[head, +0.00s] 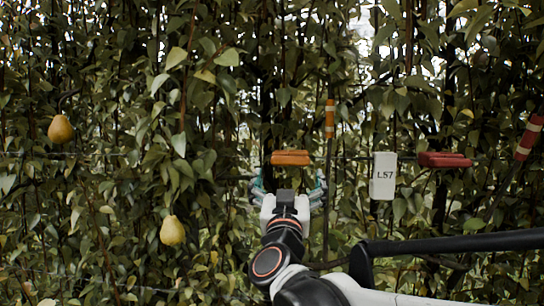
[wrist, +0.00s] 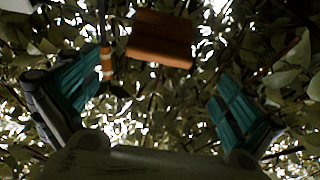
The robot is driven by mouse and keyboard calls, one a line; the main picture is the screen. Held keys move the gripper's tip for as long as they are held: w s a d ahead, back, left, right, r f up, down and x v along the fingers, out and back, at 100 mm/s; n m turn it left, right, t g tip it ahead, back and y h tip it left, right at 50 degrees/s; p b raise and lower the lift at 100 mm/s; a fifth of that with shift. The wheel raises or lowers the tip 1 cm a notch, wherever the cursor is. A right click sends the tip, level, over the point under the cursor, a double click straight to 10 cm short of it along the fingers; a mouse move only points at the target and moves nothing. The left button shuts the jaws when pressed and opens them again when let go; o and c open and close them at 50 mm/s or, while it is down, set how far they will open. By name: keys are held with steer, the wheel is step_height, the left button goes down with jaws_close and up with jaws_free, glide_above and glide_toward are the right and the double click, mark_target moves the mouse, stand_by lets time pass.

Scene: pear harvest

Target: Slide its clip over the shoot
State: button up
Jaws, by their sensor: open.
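An orange clip-like block (head: 291,158) shows just above my gripper (head: 289,180) in the head view. In the wrist view the orange block (wrist: 160,38) appears between and above the open teal-padded fingers (wrist: 155,85), apart from both. A thin upright shoot or stake with an orange band (head: 330,118) stands just right of the orange block. Its band also shows in the wrist view (wrist: 106,62), left of the block. A red clip-like block (head: 445,160) is farther right. A tilted stem with a red band (head: 526,138) stands at the right edge. My gripper is open and empty.
A white tag reading L57 (head: 383,176) hangs between the orange and red blocks. Two pears (head: 60,129) and (head: 173,230) hang at left. Dense leaves fill the background, and some overlap the stems.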

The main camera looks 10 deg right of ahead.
mark_target(290, 163)
steer(key=p+x, duration=0.2)
steer(key=x, duration=0.6)
steer(key=shift+w+r, duration=0.1)
steer(key=shift+w, duration=0.1)
